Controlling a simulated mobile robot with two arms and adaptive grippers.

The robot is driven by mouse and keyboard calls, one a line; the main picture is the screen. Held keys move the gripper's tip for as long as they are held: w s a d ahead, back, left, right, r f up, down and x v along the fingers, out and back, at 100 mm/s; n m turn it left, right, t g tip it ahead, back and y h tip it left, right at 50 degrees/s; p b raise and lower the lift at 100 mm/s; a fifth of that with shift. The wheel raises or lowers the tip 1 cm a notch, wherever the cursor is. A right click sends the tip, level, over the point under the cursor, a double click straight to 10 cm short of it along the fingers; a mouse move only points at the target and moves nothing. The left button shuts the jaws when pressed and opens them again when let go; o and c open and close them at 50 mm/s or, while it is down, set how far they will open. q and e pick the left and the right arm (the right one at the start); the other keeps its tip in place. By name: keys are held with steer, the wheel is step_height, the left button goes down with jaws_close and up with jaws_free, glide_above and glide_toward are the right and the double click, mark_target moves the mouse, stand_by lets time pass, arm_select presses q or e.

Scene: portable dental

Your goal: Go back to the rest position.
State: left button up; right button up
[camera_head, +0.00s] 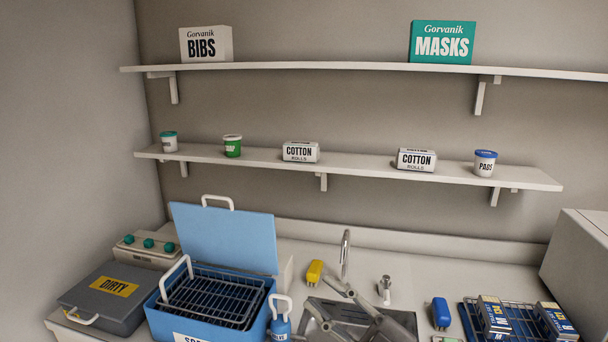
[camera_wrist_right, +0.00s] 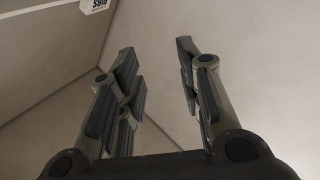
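My right gripper (camera_head: 320,294) shows at the bottom centre of the head view, in front of the sink area. Its two fingers stand apart. The right wrist view shows the same gripper (camera_wrist_right: 158,62) open, with nothing between its fingers but bare wall behind. It touches nothing that I can see. My left gripper is not in the head view.
A grey DIRTY box (camera_head: 75,293) is left. Two shelves hang above.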

steer(key=w+d+f+m+t+h, duration=0.1)
steer(key=d+f+m+t+h, duration=0.15)
steer(key=d+m+h, duration=0.35)
steer(key=w+d+f+m+t+h, duration=0.1)
steer(key=d+f+m+t+h, duration=0.1)
steer(key=d+m+t+h, duration=0.4)
steer(key=s+d+f+m+g+h, duration=0.3)
steer(key=f+g+h, duration=0.1)
steer(key=f, duration=0.3)
steer(key=s+d+f+m+g+h, duration=0.3)
steer(key=f+g, duration=0.1)
steer(key=f, duration=0.3)
steer(key=s+a+f+g+y, duration=0.1)
steer(key=s+f+g, duration=0.45)
steer(key=s, duration=0.45)
steer(key=s+a+f+g+y, duration=0.1)
steer(key=s+f+g, duration=0.3)
steer(key=s+f, duration=0.5)
steer(key=s+f+g, duration=0.1)
steer(key=s+f, duration=0.1)
steer(key=f, duration=1.1)
steer(key=s+f+g, duration=0.1)
steer(key=s+f, duration=0.1)
steer(key=f, duration=1.1)
steer(key=s+d+f+n+g+b, duration=0.1)
steer(key=s+d+f, duration=0.2)
steer(key=s+f, duration=1.2)
steer(key=shift+s+d+f+h, duration=0.15)
steer(key=shift+s+f+h, duration=0.15)
steer(key=shift+s, duration=0.35)
